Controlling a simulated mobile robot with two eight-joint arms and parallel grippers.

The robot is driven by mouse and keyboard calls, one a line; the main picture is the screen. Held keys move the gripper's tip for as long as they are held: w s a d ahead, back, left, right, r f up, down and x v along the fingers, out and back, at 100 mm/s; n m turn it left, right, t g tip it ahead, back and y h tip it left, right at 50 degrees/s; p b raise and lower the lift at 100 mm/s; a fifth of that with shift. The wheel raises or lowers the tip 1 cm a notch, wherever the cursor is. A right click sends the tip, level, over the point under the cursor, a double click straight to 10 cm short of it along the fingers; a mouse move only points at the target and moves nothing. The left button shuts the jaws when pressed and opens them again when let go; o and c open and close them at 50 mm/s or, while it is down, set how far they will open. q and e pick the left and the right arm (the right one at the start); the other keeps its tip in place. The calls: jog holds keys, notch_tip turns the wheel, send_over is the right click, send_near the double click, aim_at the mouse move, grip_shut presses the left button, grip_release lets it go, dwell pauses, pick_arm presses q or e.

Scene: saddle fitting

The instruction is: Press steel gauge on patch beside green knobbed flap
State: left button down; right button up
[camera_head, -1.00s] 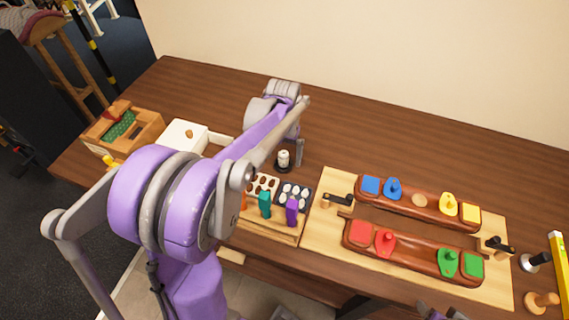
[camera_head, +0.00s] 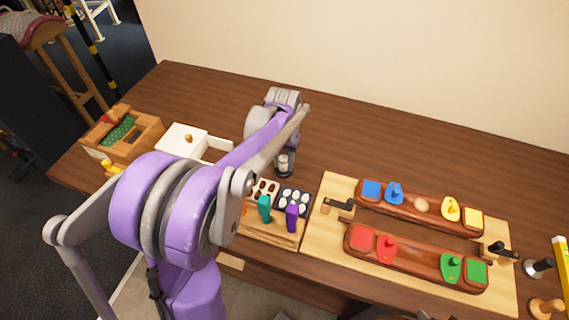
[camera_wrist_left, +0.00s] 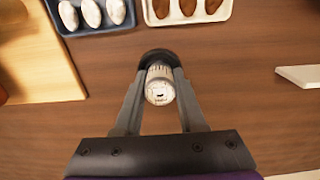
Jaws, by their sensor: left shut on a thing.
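The steel gauge (camera_head: 283,162) is a small upright cylinder with a pale marked top and a dark base, on the table behind the egg-shaped pieces. In the left wrist view the gauge (camera_wrist_left: 160,88) sits between the fingers of my left gripper (camera_wrist_left: 160,100), which is shut on it. The green knobbed flap (camera_head: 451,268) is on the front red-brown wooden piece, at its right end. A green square patch (camera_head: 476,271) lies just right of that flap. My right gripper is not in view.
The rear wooden piece carries blue and yellow patches and flaps; the front one also has red ones. Black clamps (camera_head: 502,250) stand at both ends of the light board (camera_head: 330,240). A rack (camera_head: 265,228) with teal and purple pieces lies left. The table behind is clear.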

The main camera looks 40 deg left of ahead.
aim_at(284, 158)
pick_arm(q)
jog(key=shift+r, duration=0.15)
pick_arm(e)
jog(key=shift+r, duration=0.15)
pick_arm(q)
jog(key=shift+r+p, duration=1.3)
jog(key=shift+r, duration=1.1)
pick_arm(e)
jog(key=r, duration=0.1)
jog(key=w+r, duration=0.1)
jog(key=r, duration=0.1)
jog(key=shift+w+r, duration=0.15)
